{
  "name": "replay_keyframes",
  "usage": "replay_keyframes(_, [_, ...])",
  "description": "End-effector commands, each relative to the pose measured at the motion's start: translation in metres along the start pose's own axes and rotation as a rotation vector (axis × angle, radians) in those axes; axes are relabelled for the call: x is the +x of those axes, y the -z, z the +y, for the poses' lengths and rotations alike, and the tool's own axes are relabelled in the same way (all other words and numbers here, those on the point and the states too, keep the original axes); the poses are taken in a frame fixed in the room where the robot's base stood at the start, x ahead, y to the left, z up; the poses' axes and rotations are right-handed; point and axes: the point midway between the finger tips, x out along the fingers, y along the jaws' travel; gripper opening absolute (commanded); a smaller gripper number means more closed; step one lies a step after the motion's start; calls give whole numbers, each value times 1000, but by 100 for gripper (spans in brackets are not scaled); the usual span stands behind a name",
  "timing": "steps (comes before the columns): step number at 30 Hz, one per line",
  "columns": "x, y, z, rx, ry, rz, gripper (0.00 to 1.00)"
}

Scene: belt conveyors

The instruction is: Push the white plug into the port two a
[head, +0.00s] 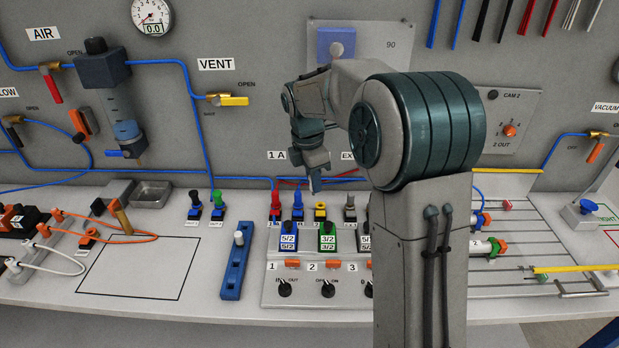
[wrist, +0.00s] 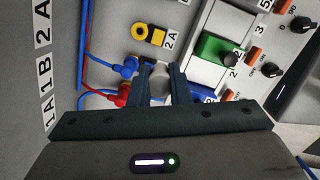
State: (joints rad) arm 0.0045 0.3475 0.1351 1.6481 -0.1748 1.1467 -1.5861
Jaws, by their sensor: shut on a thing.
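My gripper (wrist: 158,72) is shut on the white plug (wrist: 160,84), which shows pale between the two dark fingers in the wrist view. In the head view my gripper (head: 314,178) points down above the row of ports, with a pale tip below it. The yellow port (wrist: 150,34) beside the 2 A label looks empty, with a dark round opening. It also shows in the head view (head: 320,211), below my gripper. In the wrist view the plug is apart from this port. The plug's lower end is hidden by the fingers.
A blue plug (head: 298,204) and a red plug (head: 275,204) with hoses stand left of the yellow port. A green valve block (head: 327,238) and a blue one (head: 288,238) lie in front.

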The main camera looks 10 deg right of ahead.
Motion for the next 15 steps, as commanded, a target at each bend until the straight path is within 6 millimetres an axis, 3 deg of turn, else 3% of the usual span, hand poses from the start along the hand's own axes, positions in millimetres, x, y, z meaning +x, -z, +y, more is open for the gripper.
replay_keyframes(9, [36,-20,27,-483,-56,0,0])
replay_keyframes(15, [49,-27,32,-623,-75,-6,0])
